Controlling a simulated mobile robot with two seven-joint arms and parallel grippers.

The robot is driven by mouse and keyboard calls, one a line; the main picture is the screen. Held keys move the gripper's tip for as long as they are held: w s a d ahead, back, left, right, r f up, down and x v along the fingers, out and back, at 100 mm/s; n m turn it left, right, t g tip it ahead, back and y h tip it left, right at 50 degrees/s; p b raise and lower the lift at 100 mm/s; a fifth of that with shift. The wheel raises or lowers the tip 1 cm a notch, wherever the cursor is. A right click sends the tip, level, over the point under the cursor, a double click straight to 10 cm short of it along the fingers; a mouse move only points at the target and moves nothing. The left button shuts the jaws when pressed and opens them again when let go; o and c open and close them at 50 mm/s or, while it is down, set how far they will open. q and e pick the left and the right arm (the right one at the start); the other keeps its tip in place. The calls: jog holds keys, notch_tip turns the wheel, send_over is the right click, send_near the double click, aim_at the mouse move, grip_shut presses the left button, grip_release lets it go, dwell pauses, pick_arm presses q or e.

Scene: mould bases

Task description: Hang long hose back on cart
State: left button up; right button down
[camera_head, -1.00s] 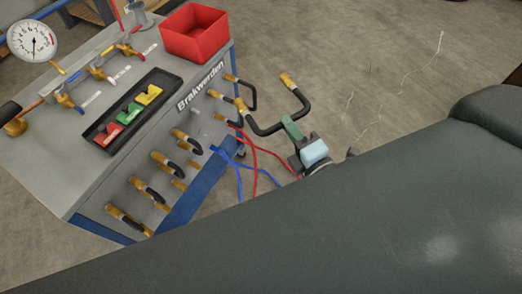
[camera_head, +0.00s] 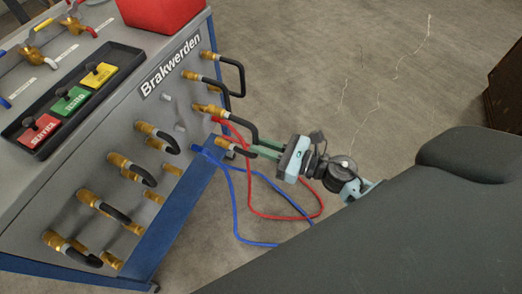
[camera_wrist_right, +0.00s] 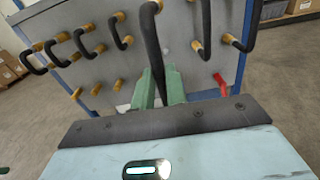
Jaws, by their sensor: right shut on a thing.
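The long black hose (camera_head: 245,125) with brass ends is at the upper right of the cart's front panel. My right gripper (camera_head: 262,148) has its green fingers shut on it, at the bend away from the panel. The hose's brass ends (camera_head: 207,110) are close to the panel; I cannot tell whether they sit on its fittings. In the right wrist view the hose (camera_wrist_right: 152,45) runs down between the green fingers (camera_wrist_right: 159,90). The grey cart (camera_head: 100,175) stands at left. My left gripper is not in view.
Several shorter black hoses (camera_head: 143,173) hang on the cart panel. Red (camera_head: 275,217) and blue (camera_head: 236,205) hoses loop on the floor beneath my right gripper. A red bin (camera_head: 160,12) and a tray of coloured blocks (camera_head: 75,98) are on top.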

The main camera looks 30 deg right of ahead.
jog(key=shift+w+f, duration=0.1)
jog(key=shift+f, duration=0.05)
jog(key=shift+w, duration=0.1)
jog(key=shift+x, duration=1.85)
jog(key=shift+p+x, duration=0.3)
jog(key=shift+x, duration=0.8)
jog(key=shift+b+x, duration=0.3)
jog(key=shift+x, duration=0.9)
jog(key=shift+w+a, duration=0.3)
jog(key=shift+n+y, duration=0.3)
